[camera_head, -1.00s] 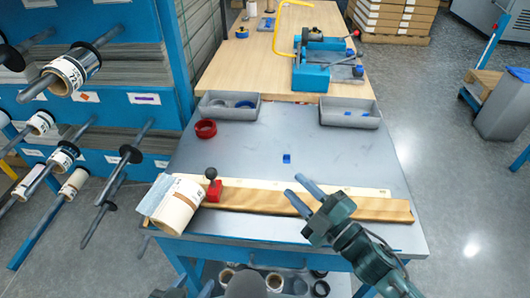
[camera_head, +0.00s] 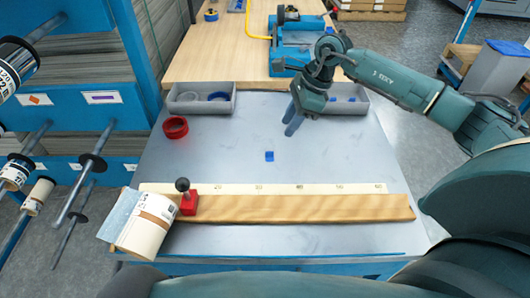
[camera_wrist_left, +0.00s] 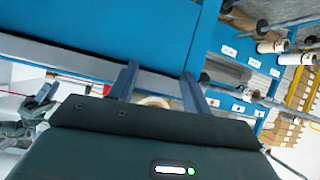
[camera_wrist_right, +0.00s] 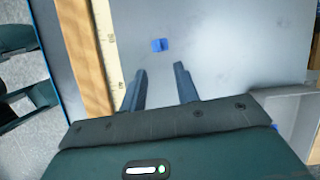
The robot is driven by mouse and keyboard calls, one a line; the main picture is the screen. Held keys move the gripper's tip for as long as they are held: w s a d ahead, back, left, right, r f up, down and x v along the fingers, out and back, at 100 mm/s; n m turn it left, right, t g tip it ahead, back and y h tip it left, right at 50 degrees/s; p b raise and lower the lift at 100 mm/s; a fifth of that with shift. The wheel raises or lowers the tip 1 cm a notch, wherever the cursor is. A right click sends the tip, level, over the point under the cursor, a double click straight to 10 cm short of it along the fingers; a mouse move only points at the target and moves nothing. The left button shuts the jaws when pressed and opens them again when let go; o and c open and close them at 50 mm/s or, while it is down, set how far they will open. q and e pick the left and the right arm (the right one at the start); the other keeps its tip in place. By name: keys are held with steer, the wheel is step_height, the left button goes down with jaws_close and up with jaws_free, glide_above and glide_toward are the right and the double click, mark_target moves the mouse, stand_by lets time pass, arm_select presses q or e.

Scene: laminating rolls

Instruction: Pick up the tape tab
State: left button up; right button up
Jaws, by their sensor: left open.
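The tape tab is a small blue piece (camera_head: 269,156) lying on the grey table top (camera_head: 330,160), beyond the ruler strip. It also shows in the right wrist view (camera_wrist_right: 159,45), ahead of the fingertips and a little left of the gap's middle. My right gripper (camera_head: 291,120) is above the table, behind and slightly right of the tab, with fingers pointing down. In the right wrist view its fingers (camera_wrist_right: 160,75) are apart with nothing between them. My left gripper (camera_wrist_left: 160,75) is open in the left wrist view, near a blue frame; it is outside the head view.
A wooden bar with a ruler strip (camera_head: 300,207) lies along the near edge. Grey trays (camera_head: 200,104) (camera_head: 350,106) and a red ring (camera_head: 175,127) lie farther back.

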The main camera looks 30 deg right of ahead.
mark_target(270, 154)
steer(key=p+x, duration=0.1)
steer(key=x, duration=0.9)
steer(key=shift+a, duration=0.2)
steer(key=shift+c, duration=0.4)
jaws_close()
